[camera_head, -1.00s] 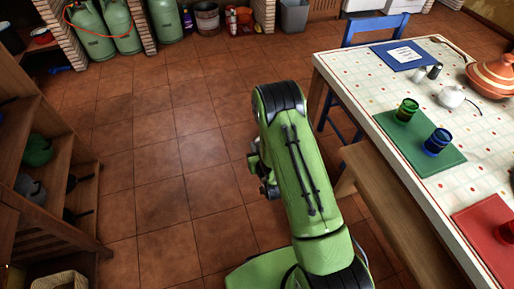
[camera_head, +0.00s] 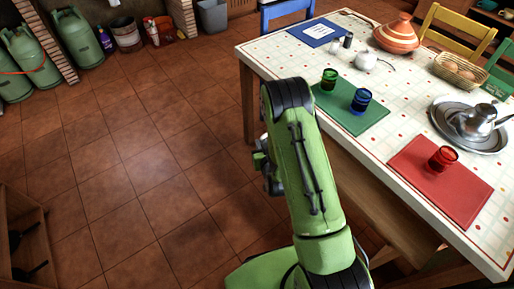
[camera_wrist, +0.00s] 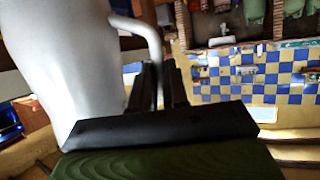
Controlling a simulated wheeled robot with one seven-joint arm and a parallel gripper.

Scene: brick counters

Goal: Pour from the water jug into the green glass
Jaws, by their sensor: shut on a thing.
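The green glass (camera_head: 329,79) stands upright on the green mat (camera_head: 350,121) on the table. A blue glass (camera_head: 361,101) stands beside it on the same mat. In the wrist view, my gripper (camera_wrist: 160,85) is shut on the handle of a large pale grey jug, the water jug (camera_wrist: 65,60). The jug fills the left of that view, and its rim and contents are out of sight. My arm is left of the table, apart from the green glass.
A red glass (camera_head: 443,158) stands on a red mat (camera_head: 419,190). A silver pot (camera_head: 474,121) on a tray, an egg basket (camera_head: 460,71), a tagine (camera_head: 397,36) and a white teapot (camera_head: 367,60) share the table. A bench (camera_head: 385,215) lines its near side. Open floor lies left.

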